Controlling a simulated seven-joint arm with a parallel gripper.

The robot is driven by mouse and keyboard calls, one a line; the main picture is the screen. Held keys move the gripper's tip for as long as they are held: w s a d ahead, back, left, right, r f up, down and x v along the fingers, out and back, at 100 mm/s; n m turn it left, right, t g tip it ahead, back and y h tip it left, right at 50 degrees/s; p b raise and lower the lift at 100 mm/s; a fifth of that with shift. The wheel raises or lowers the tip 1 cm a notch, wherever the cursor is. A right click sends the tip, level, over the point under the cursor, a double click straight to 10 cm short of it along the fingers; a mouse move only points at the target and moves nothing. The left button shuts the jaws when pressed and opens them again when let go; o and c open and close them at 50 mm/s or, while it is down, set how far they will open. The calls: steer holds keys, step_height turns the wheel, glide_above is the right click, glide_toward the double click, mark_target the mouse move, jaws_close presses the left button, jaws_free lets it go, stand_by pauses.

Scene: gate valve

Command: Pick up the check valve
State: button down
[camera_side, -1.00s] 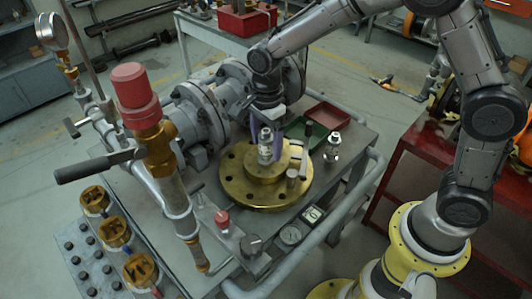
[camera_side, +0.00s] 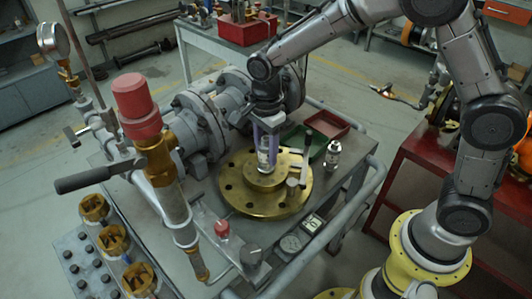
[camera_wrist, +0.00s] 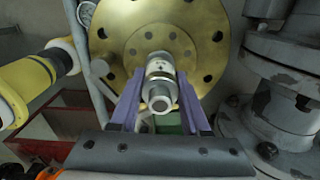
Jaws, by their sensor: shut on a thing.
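The check valve (camera_wrist: 160,78) is a small silver cylinder with a ring-shaped end, seen between my gripper's two purple fingers (camera_wrist: 161,112) in the wrist view. In the side view the check valve (camera_side: 263,160) stands upright over the brass flange's raised hub, and my gripper (camera_side: 267,148) comes down on it from above. The fingers are shut on the valve. Whether its lower end touches the hub is hard to tell. The brass flange (camera_side: 238,194) lies flat on the cart top, with bolt holes round its rim.
A second silver fitting (camera_side: 332,155) stands right of the flange, near a green tray (camera_side: 297,139) and a red tray (camera_side: 328,121). Large grey flanged pipework (camera_side: 205,130) stands close left of my gripper. A gauge (camera_side: 291,243) sits at the cart's front edge.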

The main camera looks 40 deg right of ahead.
mark_target(267, 138)
steer(key=shift+w+r, duration=0.1)
steer(key=shift+r, duration=0.35)
step_height(267, 138, up, 2)
steer(key=shift+r, duration=0.25)
steer(key=s+d+r, duration=0.3)
steer(key=s+r, duration=1)
steer(key=shift+s+d+r, duration=0.2)
steer(key=shift+s+r, duration=0.15)
steer(key=shift+r, duration=0.05)
